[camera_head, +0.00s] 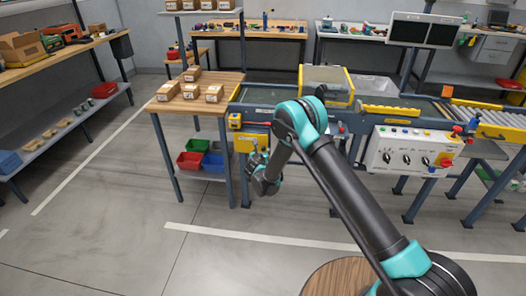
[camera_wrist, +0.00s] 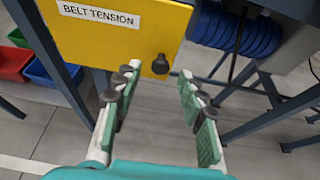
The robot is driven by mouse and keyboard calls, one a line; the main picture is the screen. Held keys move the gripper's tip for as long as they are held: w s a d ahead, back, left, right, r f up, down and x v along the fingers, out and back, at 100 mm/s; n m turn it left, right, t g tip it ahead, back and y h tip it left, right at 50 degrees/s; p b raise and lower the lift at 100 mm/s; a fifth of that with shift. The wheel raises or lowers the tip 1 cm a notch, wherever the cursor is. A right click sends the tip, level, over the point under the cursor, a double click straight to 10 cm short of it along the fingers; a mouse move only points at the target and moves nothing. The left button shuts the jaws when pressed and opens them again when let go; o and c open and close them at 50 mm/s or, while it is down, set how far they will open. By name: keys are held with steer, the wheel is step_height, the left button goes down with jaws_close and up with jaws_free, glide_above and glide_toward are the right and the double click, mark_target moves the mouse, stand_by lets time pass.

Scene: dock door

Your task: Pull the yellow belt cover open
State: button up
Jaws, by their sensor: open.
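The yellow belt cover (camera_wrist: 112,40) fills the upper left of the wrist view, with a white "BELT TENSION" label and a black knob (camera_wrist: 160,64) near its lower right corner. In the head view the cover (camera_head: 248,142) hangs under the left end of the conveyor and looks closed. My gripper (camera_wrist: 160,84) is open and empty. Its green-padded fingers point towards the cover, with the knob just beyond and between the fingertips. The knob looks clear of both fingers. In the head view my gripper (camera_head: 257,162) is just below the cover and partly hides its surroundings.
A wooden table (camera_head: 168,104) with cardboard boxes stands left of the conveyor. Red, green and blue bins (camera_head: 190,160) sit on its lower shelf. A control panel (camera_head: 410,150) is to the right. Blue frame legs flank the cover. The floor in front is clear.

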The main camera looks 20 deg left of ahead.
steer(key=shift+x, duration=1.65)
jaws_close()
